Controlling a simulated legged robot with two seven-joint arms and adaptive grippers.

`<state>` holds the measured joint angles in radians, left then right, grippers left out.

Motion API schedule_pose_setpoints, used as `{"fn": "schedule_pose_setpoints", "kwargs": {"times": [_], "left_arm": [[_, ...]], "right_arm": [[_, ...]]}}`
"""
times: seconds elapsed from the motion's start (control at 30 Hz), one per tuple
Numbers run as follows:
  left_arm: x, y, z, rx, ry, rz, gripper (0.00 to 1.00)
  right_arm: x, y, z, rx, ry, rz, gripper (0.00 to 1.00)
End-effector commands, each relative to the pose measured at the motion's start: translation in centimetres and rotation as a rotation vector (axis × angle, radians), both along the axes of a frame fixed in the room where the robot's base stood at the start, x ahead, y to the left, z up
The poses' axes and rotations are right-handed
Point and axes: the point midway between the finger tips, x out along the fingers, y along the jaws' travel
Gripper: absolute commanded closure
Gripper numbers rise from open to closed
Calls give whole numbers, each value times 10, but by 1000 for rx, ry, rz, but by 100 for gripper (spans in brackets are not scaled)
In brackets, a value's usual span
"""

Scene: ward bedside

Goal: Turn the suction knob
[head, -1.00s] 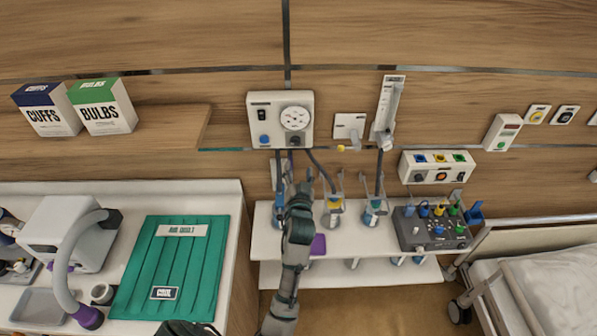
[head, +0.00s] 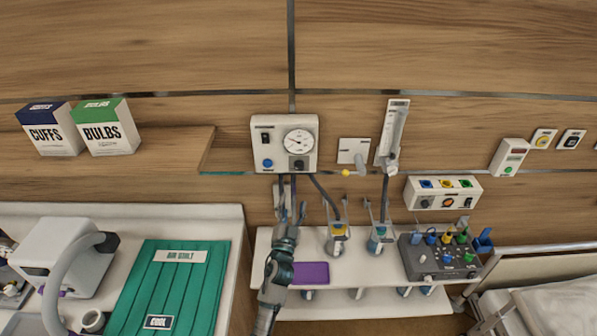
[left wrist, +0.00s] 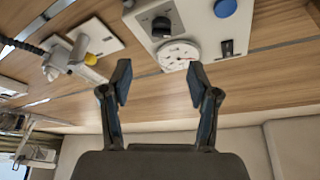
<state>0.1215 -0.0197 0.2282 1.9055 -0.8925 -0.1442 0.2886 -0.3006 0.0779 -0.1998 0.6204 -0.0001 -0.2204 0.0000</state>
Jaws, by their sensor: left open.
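The white wall unit (head: 284,143) carries a round dial gauge (head: 299,142), a black switch, a blue knob (head: 267,163) and a black knob (head: 299,163) under the gauge. No suction label is readable. In the left wrist view the unit appears upside down, with the black knob (left wrist: 162,26), the gauge (left wrist: 178,55) and the blue knob (left wrist: 226,8) beyond the fingers. My left gripper (head: 287,205) is below the unit in the head view, apart from it. In the left wrist view my left gripper (left wrist: 159,80) is open and empty. My right gripper is out of view.
Hoses hang from the unit down to a white shelf (head: 345,272) with jars, a purple item (head: 310,273) and a grey control box (head: 440,255). A wall outlet (head: 353,151) and a flowmeter (head: 392,135) are right of the unit. Boxes stand on the left ledge.

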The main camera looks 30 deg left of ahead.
Motion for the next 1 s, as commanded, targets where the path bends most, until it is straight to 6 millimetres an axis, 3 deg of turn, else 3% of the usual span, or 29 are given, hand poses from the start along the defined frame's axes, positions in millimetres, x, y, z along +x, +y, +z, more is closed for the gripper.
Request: {"fn": "schedule_pose_setpoints", "kwargs": {"times": [0.3,0.5,0.93,1.0], "left_arm": [[66,26,28,-1,-2,2,39],[93,36,37,-1,0,2,39],[103,40,40,-1,0,2,39],[103,40,40,-1,0,2,54]], "right_arm": [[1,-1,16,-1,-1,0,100],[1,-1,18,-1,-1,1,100],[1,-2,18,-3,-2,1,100],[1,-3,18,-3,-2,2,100]]}}
